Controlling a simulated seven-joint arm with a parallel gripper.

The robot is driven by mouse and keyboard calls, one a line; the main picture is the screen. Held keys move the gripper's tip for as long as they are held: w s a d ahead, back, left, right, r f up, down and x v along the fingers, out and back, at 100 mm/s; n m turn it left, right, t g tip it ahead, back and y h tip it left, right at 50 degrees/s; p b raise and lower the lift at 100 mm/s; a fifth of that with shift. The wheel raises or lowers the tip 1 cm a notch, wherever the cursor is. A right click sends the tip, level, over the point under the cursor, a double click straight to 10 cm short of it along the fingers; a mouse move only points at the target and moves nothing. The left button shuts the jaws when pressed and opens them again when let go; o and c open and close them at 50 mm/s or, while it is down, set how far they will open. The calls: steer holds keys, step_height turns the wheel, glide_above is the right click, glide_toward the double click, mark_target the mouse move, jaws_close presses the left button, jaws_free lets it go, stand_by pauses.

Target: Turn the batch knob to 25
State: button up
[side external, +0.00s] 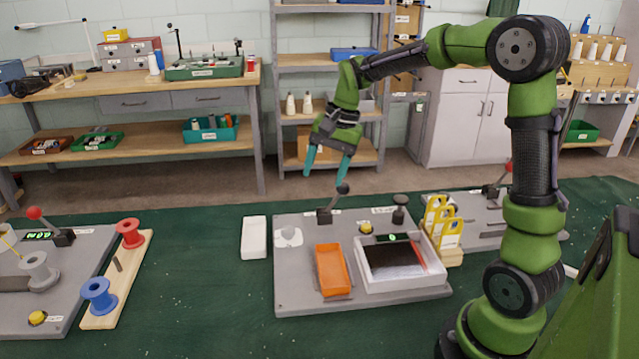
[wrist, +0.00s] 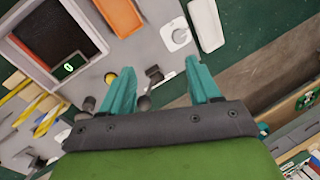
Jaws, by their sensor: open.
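The black batch knob (side external: 400,212) appears to be the round knob on a short stem at the back right of the middle grey panel; its label is too small to read. In the wrist view a dark round shape, likely this knob (wrist: 88,104), shows left of the fingers. A small green-lit display (side external: 392,237) sits in front of it and appears to read 0 in the wrist view (wrist: 68,67). My gripper (side external: 325,176) is open and empty, with teal fingers pointing down above the panel's back edge, left of the knob and apart from it.
A black-ball lever (side external: 343,188) stands close below my fingers. The panel also holds an orange tray (side external: 332,270), a white framed box (side external: 432,279) and a yellow button (side external: 365,228). Yellow tags (side external: 452,233) stand right of it. A white block (side external: 254,237) lies to the left.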

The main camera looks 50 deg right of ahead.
steer(key=w+d+f+m+g+y, duration=0.1)
steer(key=w+d+f+m+y, duration=0.15)
steer(key=w+d+m, duration=0.3)
steer(key=m, duration=0.2)
glide_toward(290, 228)
steer(key=x, duration=0.8)
steer(key=shift+f, duration=0.1)
steer(key=shift+c, duration=0.2)
steer(key=c, duration=1)
